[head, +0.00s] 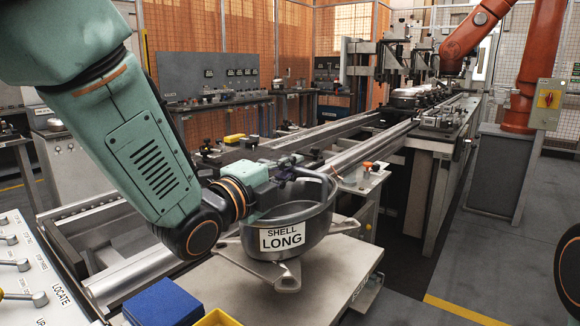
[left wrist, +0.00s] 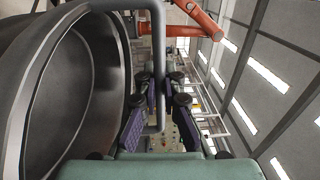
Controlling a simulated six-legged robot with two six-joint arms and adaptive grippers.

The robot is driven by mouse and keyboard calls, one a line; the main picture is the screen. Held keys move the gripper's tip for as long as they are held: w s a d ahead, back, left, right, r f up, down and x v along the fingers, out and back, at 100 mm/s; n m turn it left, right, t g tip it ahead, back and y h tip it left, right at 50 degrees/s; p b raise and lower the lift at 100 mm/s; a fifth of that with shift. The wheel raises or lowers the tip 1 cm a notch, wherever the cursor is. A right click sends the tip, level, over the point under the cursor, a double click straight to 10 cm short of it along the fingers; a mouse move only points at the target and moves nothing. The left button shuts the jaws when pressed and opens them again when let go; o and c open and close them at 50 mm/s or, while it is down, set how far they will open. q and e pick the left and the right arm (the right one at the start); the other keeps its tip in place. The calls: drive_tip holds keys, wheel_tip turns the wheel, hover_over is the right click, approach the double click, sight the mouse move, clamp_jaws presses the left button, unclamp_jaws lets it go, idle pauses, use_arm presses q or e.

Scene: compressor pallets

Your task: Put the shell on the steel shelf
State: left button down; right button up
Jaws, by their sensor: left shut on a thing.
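The shell (head: 316,228) is a grey metal bowl with splayed feet, a bent pipe on its rim and a label reading "SHELL LONG". It is upright at the middle of the head view, over a pale flat top (head: 330,285); I cannot tell whether its feet touch it. My left gripper (head: 300,172) is shut on the shell's pipe at the rim. In the left wrist view the purple-padded fingers (left wrist: 155,108) are either side of the pipe, and the shell's open bowl (left wrist: 62,95) fills the left. I cannot make out which surface is the steel shelf. My right gripper is not in view.
A blue box (head: 163,303) and a yellow bin (head: 218,318) are at the front. A control panel with levers (head: 32,270) stands at left. Conveyor rails (head: 375,143) run behind the shell. An orange robot arm (head: 528,75) stands at back right. Floor (head: 480,270) is clear at right.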

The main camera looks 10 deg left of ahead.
use_arm(q)
drive_tip(key=shift+w+f+b, duration=0.2)
drive_tip(key=shift+f+b, duration=0.1)
drive_tip(key=shift+f, duration=0.55)
drive_tip(key=shift+s+f, duration=0.2)
drive_tip(key=shift+f, duration=0.25)
drive_tip(key=shift+w+f+b, duration=0.2)
drive_tip(key=shift+f+b, duration=0.6)
drive_tip(key=shift+f, duration=0.75)
drive_tip(key=shift+s+r, duration=0.1)
drive_tip(key=shift+s, duration=0.1)
drive_tip(key=c, duration=1.9)
unclamp_jaws()
drive_tip(key=shift+f, duration=0.4)
drive_tip(key=o, duration=0.3)
drive_tip(key=shift+s, duration=0.1)
drive_tip(key=shift+o, duration=0.6)
